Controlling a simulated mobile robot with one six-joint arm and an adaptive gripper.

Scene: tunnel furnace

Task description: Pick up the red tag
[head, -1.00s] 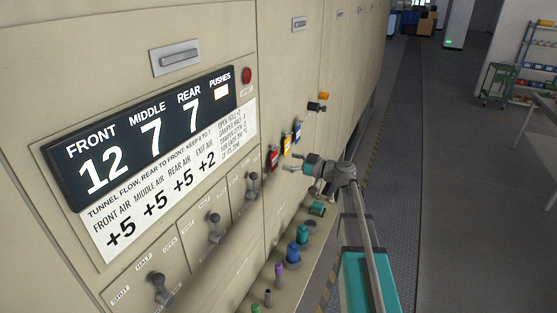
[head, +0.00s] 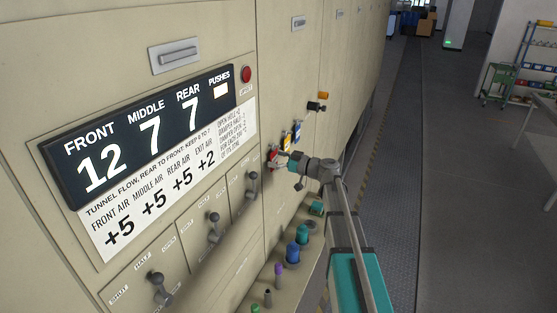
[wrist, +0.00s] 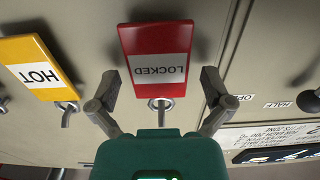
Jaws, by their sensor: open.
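The red tag (wrist: 157,52) hangs on a metal hook on the beige furnace panel, and its white label reads LOCKED upside down in the wrist view. In the head view the red tag (head: 272,156) is partly covered by my gripper (head: 281,160). In the wrist view my gripper (wrist: 158,92) is open, with one finger on each side of the tag's hook end. I see a gap between each finger and the tag. Nothing is held.
A yellow tag (wrist: 38,68) marked HOT hangs close by the red one, and a blue tag (head: 297,133) hangs beyond it. Lever handles (head: 251,188) stick out of the panel. A ledge below carries several coloured pieces, including a blue one (head: 292,254).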

